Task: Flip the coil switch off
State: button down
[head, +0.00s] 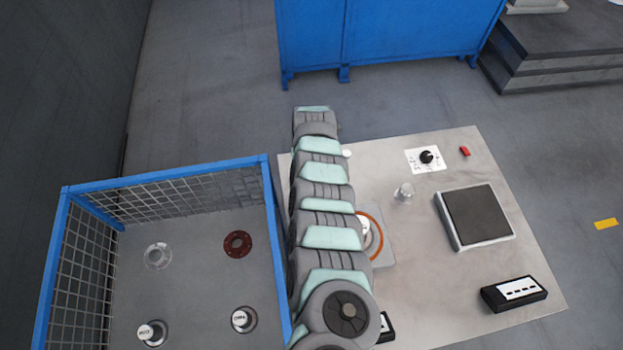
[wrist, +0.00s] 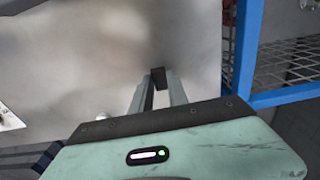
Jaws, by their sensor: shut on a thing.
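My gripper (wrist: 158,78) shows in the wrist view. Its two grey fingers close on a small dark block (wrist: 158,72) at their tips, low over the pale panel. I cannot tell whether this block is the coil switch. In the head view my arm covers my gripper and the panel below it. An orange coil ring (head: 378,232) around a white piece shows partly beside my arm. A small red part (head: 465,151) is near the panel's far right corner. No part is clearly marked as the coil switch.
The blue mesh cage (head: 165,175) stands left of the panel (head: 400,290); its post (wrist: 242,60) is close to my fingers. A dial card (head: 425,159), metal knob (head: 404,193), dark pad (head: 477,217) and black labelled box (head: 514,294) occupy the panel's right side.

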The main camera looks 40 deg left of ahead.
jog(key=shift+r, duration=0.15)
jog(key=c, duration=1.3)
grip_release()
notch_tip(320, 180, up, 11)
jog(key=shift+s+d+f+p, duration=0.1)
jog(key=shift+d+f+p, duration=0.05)
jog(key=shift+p, duration=0.35)
